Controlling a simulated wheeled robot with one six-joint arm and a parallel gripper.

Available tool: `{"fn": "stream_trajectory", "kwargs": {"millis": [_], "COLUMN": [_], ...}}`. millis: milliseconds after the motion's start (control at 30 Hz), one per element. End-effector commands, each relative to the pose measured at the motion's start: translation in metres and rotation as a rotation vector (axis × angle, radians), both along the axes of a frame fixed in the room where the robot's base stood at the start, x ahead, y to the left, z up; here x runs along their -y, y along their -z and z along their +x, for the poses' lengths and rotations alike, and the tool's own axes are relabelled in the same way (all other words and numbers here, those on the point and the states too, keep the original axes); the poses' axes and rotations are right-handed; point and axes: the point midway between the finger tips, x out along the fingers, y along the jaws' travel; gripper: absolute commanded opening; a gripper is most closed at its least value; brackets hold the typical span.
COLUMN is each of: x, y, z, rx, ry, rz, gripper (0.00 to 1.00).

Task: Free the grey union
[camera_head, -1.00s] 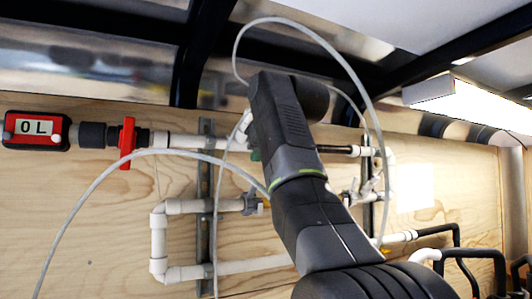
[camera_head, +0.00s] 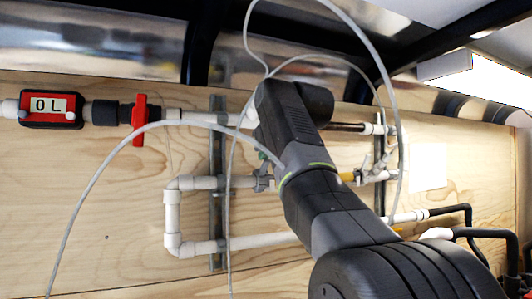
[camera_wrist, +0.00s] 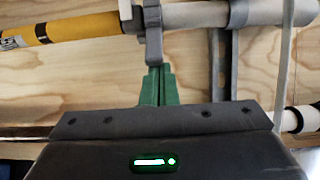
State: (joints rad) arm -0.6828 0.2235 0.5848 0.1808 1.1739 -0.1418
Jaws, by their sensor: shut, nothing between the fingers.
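The grey union (camera_wrist: 131,14) shows in the wrist view between the yellow filter (camera_wrist: 65,25) and a white pipe (camera_wrist: 192,15). A grey wing (camera_wrist: 153,40) hangs from it toward my fingers. My gripper (camera_wrist: 158,72) has green fingers, shut together and empty. Their tips meet the wing's end in the picture; I cannot tell whether they touch it. In the head view, a grey winged union (camera_head: 263,181) sits on the middle pipe just below my fingertips. A second grey union (camera_head: 368,174) is right of my arm. My arm hides most of the yellow filter (camera_head: 347,177).
Grey vertical struts (camera_head: 217,150) hold the white pipes against a plywood wall (camera_head: 110,205). A red valve handle (camera_head: 139,118) and a red meter reading 0 L (camera_head: 52,108) are at the left. Loose grey hoses (camera_head: 85,200) loop in front. Black pipes (camera_head: 468,215) stand at the right.

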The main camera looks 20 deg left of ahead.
Motion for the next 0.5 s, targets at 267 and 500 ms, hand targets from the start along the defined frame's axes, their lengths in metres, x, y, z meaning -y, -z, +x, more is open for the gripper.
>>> {"fn": "stream_trajectory", "kwargs": {"millis": [267, 500], "x": [0.0008, 0.0044], "y": [0.0027, 0.0098], "z": [-0.0005, -0.004], "rx": [0.008, 0.049], "ry": [0.0, 0.0], "rz": [0.01, 0.058], "gripper": [0.0, 0.0]}}
